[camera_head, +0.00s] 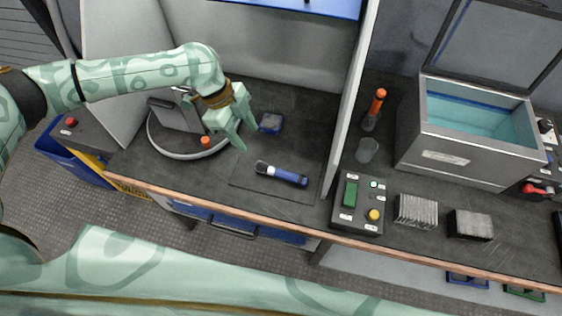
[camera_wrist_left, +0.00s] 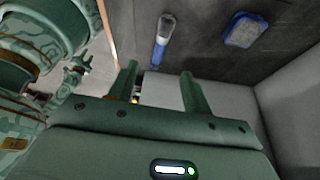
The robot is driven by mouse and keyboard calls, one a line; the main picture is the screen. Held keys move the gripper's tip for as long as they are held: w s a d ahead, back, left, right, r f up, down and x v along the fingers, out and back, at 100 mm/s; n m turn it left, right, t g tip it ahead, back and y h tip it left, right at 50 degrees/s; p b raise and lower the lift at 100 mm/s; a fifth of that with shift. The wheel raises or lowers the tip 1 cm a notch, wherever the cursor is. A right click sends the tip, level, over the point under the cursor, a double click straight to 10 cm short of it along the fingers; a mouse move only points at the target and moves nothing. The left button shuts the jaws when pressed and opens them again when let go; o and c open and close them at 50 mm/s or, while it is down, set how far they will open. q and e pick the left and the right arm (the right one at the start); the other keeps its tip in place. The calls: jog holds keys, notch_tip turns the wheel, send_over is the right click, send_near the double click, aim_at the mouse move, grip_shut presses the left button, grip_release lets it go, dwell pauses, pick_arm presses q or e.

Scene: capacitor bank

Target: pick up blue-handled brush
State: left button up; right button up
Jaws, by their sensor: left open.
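The blue-handled brush (camera_head: 281,174) lies on a dark square mat (camera_head: 262,188) on the bench in the head view.
A round turntable (camera_head: 180,148) stands to the left. A partition (camera_head: 350,100) rises to the right, with a button panel (camera_head: 359,203) beyond it. The bench's wooden front edge (camera_head: 230,211) runs close to the mat.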

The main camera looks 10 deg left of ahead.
pick_arm(q)
jog(key=b, duration=0.3)
send_over(269, 168)
jog(key=a, duration=0.2)
notch_tip(269, 168, down, 9)
jog(key=shift+s+r, duration=0.1)
jog(key=shift+s+d+f, duration=0.1)
jog(key=shift+d+f, duration=0.05)
jog(key=shift+f, duration=0.25)
jog(key=x, duration=0.1)
jog(key=b+x, duration=0.1)
jog(key=x, duration=0.1)
jog(key=w+b+x, duration=0.1)
jog(key=x, duration=0.1)
jog(key=shift+a+f, duration=0.15)
jog(key=shift+a, duration=0.1)
pick_arm(e)
jog(key=shift+g, duration=0.3)
jog(key=f, duration=0.1)
jog(key=s+f, duration=0.1)
jog(key=f, duration=0.1)
jog(key=s+f, duration=0.1)
jog(key=f, duration=0.1)
jog(key=shift+s, duration=0.25)
pick_arm(q)
grip_shut()
